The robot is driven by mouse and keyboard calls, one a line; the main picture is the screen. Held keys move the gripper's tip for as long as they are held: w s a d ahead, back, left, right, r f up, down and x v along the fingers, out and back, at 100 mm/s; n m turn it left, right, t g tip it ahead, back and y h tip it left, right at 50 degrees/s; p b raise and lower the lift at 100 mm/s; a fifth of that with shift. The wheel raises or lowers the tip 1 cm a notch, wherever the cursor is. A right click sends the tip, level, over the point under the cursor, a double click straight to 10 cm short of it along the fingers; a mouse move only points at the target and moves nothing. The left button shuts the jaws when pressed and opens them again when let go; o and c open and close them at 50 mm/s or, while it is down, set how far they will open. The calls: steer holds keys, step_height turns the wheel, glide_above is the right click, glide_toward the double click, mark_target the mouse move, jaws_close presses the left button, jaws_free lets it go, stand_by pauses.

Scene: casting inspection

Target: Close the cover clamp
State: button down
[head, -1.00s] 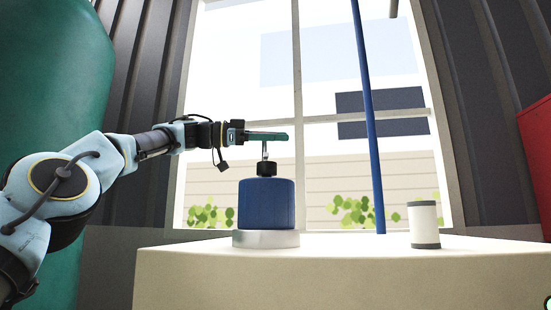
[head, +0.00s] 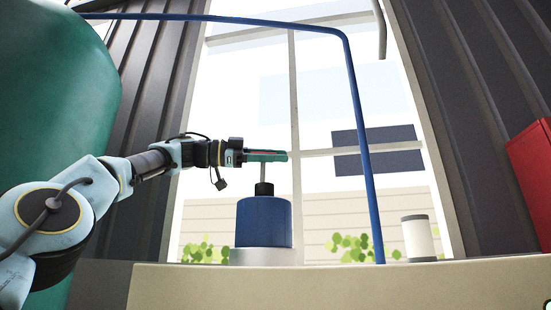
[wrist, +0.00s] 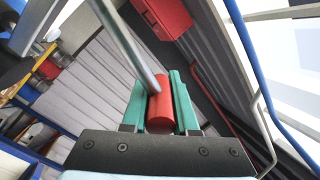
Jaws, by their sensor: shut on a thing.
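The clamp has a blue cylindrical body (head: 264,222) on a pale round base (head: 262,257), with a black neck (head: 264,189) on top. A thin metal lever (head: 263,172) rises almost upright from the neck to my gripper. In the wrist view the metal lever (wrist: 128,45) runs to a red handle grip (wrist: 160,108). My gripper (head: 266,156) is level above the blue body, its green fingers shut on the red grip. The fingers also show in the wrist view (wrist: 160,100), one on each side of the grip. The lever's lower joint is too small to read.
The pale bench (head: 340,285) carries a white canister (head: 419,240) with grey ends at right. A blue pipe (head: 362,140) stands between clamp and canister. A red cabinet (head: 533,170) is at far right and a large green tank (head: 55,95) at left.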

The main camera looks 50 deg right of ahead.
steer(key=shift+w+d+f, duration=0.1)
steer(key=shift+f, duration=0.3)
steer(key=c, duration=1)
jaws_free()
steer(key=o, duration=0.4)
steer(key=shift+r, duration=0.2)
steer(key=shift+c, duration=0.2)
steer(key=v, duration=1.1)
steer(key=shift+b, duration=0.3)
